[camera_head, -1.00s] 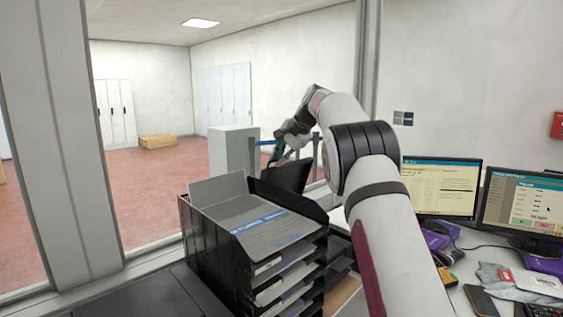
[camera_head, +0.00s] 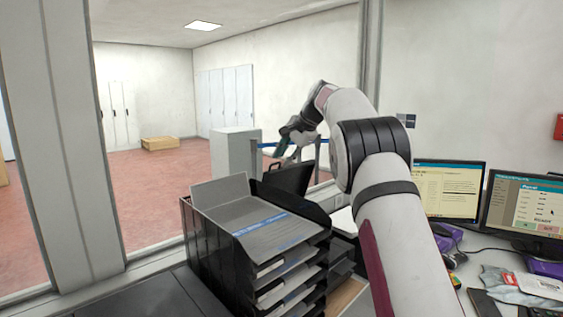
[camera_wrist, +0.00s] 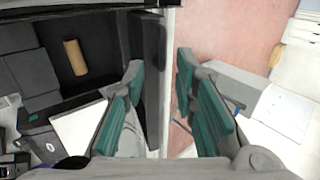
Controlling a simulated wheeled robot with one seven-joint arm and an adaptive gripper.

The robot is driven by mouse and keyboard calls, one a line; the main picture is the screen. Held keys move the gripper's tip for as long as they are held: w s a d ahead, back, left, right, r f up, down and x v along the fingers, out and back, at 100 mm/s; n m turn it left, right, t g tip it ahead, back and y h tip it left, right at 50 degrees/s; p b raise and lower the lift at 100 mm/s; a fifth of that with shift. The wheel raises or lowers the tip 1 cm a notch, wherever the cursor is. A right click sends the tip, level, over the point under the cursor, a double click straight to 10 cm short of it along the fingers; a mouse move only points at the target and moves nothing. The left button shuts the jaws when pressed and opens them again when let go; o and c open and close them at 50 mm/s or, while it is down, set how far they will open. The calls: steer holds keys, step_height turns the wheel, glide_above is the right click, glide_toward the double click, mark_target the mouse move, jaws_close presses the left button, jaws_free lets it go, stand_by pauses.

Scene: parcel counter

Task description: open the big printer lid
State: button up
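The big printer's black lid (camera_head: 291,179) stands raised behind the letter trays in the head view. In the wrist view the lid (camera_wrist: 151,75) shows as a narrow, steep dark panel beside the printer's open black interior (camera_wrist: 105,60). A brown roll (camera_wrist: 75,57) lies inside. My gripper (camera_head: 283,156) is just above the lid's top edge in the head view. In the wrist view my gripper (camera_wrist: 160,100) has its two teal fingers spread apart, with the lid nearer the left finger. I cannot tell whether a finger touches it. The printer body is mostly hidden by the trays.
A stack of black letter trays (camera_head: 215,262) stands in front of the printer. Two monitors (camera_head: 447,190) and several small desk items are at the right. A window post (camera_head: 62,150) stands at the left. Open floor (camera_head: 150,195) lies beyond the counter.

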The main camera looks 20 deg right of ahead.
steer(key=v, duration=0.9)
steer(key=shift+s+r, duration=0.15)
steer(key=shift+r, duration=0.15)
steer(key=s+a+n+g+p, duration=0.1)
steer(key=s+a+n, duration=0.1)
steer(key=s+a, duration=0.5)
steer(key=s+a+r+n+h, duration=0.1)
steer(key=s+a+n, duration=0.15)
steer(key=s, duration=0.75)
steer(key=s+a+n+g+p, duration=0.1)
steer(key=s+a+n, duration=0.1)
steer(key=s+a, duration=0.5)
steer(key=s+f+n, duration=0.2)
steer(key=s+f, duration=0.3)
steer(key=s, duration=0.3)
steer(key=s+a+f+n+h, duration=0.1)
steer(key=s+f+n, duration=0.2)
steer(key=s, duration=0.6)
steer(key=s+a+f+n+g, duration=0.1)
steer(key=s+f+n, duration=0.1)
steer(key=s+f, duration=0.5)
steer(key=shift+s+f+h+p, duration=0.2)
steer(key=shift+s+h+p, duration=0.15)
steer(key=shift+s, duration=0.85)
steer(key=shift+n, duration=0.25)
